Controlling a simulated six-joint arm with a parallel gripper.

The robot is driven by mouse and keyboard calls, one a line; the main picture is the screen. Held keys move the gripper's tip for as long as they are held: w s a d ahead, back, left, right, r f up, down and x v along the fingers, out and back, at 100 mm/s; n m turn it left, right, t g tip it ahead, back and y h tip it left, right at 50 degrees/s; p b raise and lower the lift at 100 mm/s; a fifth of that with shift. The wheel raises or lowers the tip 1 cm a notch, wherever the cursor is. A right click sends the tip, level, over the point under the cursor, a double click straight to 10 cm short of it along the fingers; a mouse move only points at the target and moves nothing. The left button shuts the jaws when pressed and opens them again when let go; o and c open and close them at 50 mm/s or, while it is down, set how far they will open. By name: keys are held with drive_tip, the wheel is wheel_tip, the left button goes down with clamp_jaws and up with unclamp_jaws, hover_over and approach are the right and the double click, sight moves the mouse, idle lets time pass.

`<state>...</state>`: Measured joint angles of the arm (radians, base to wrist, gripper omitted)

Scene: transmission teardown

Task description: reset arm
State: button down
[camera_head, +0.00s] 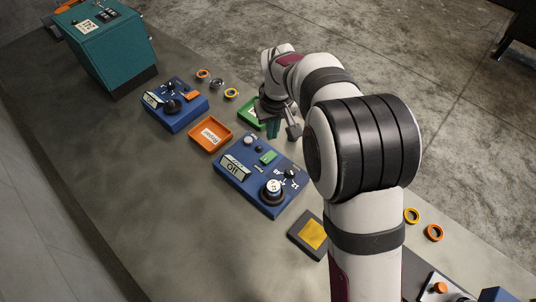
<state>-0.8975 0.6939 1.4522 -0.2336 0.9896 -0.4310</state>
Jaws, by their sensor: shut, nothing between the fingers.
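My gripper (273,129) hangs at the end of my white arm with its fingers pointing down. It is shut and empty. It is over or just in front of a green tray (246,117), which it and my wrist partly hide. I cannot tell how high above the tray or the table it is.
The grey table (120,170) holds an orange tray (203,145), a blue box with a dial (184,117), a larger blue box with knobs (238,188), a dark pad with a yellow square (312,234), several rings (203,74) and a teal machine (112,50). The table's left side is clear.

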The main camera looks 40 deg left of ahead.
drive_tip(key=s+d+r+m, duration=0.1)
drive_tip(key=d+r+m, duration=0.35)
drive_tip(key=d, duration=0.65)
drive_tip(key=d+r+m, duration=0.4)
drive_tip(key=d+r, duration=0.2)
drive_tip(key=d, duration=0.6)
drive_tip(key=s+d+m+g, duration=0.1)
drive_tip(key=s+d+m, duration=0.8)
drive_tip(key=s+d, duration=0.4)
drive_tip(key=s+f, duration=0.1)
drive_tip(key=s, duration=0.3)
drive_tip(key=shift+w, duration=0.1)
